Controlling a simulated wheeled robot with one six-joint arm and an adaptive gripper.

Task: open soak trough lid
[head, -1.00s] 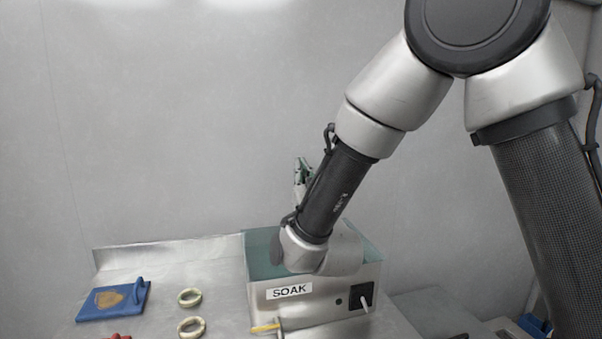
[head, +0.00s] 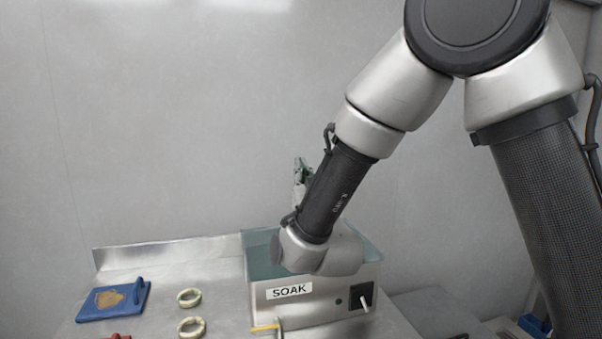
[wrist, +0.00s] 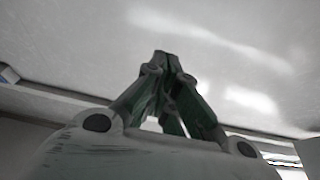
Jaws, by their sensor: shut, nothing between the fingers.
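The soak trough is a metal box (head: 312,306) with a SOAK label, a switch on its front and a teal, glassy lid (head: 259,248) on top. The lid looks a little raised and tilted, but my arm covers most of it. My gripper (head: 301,166) shows behind my forearm, above the trough, with its fingers pointing up. In the wrist view the fingers of my gripper (wrist: 161,58) meet at the tips, shut and empty. Whether any part of my wrist touches the lid cannot be told.
A blue tool with a handle (head: 115,300) lies at the left of the metal counter (head: 215,260). Two pale rings (head: 189,298) and a red item (head: 117,337) lie left of the trough. A yellow-handled item (head: 265,328) is at the trough's front. The wall stands close behind.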

